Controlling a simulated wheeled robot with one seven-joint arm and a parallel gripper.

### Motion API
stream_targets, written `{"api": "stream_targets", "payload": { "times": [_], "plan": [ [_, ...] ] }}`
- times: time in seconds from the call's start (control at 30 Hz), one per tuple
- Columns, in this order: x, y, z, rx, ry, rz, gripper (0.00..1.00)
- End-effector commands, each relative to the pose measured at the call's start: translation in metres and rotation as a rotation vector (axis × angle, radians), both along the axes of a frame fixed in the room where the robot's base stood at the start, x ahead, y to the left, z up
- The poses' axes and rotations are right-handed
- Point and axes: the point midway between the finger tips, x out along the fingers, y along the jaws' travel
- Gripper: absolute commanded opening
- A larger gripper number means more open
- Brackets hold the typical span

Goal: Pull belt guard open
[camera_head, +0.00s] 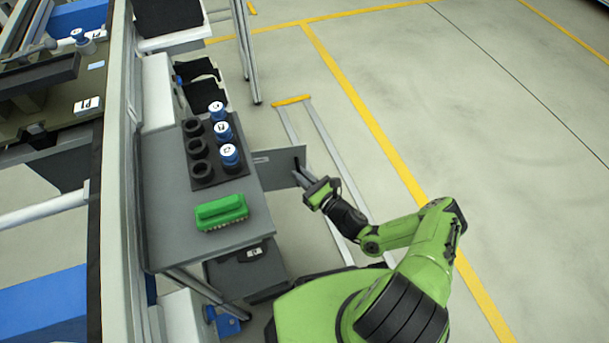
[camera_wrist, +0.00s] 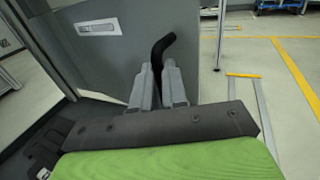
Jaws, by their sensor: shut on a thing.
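The belt guard (camera_head: 276,167) is a flat grey panel. In the head view it stands upright and juts out to the right from the edge of a grey bench. It also fills the upper left and middle of the wrist view (camera_wrist: 122,62). A black bent handle (camera_wrist: 161,46) is at its free right end; the handle shows as a small dark mark in the head view (camera_head: 296,162). My gripper (camera_head: 299,177) is at this handle. In the wrist view my gripper's (camera_wrist: 157,72) two grey fingers are shut on the handle, one each side.
The grey bench (camera_head: 172,205) carries a green brush (camera_head: 221,211) and a black holder (camera_head: 203,172) with several blue-capped items. A dark box (camera_head: 246,270) sits below the bench. Open floor with yellow lines (camera_head: 356,88) lies to the right. A metal post (camera_wrist: 221,35) stands beyond the guard.

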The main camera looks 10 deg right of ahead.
Motion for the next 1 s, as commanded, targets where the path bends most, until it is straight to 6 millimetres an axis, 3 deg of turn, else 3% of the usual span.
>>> {"api": "stream_targets", "payload": {
  "times": [0.03,0.37,0.4,0.57,1.0],
  "plan": [
    [-0.0102,0.0187,-0.0022,0.01,0.01,0.056,0.0],
    [-0.0114,0.0189,-0.0041,0.008,0.013,0.058,0.0],
    [-0.0116,0.0189,-0.0042,0.008,0.013,0.058,0.16],
    [-0.0111,0.0184,-0.0041,0.008,0.013,0.057,0.38],
    [-0.0105,0.0164,-0.0039,0.007,0.012,0.055,0.38]
  ]
}}
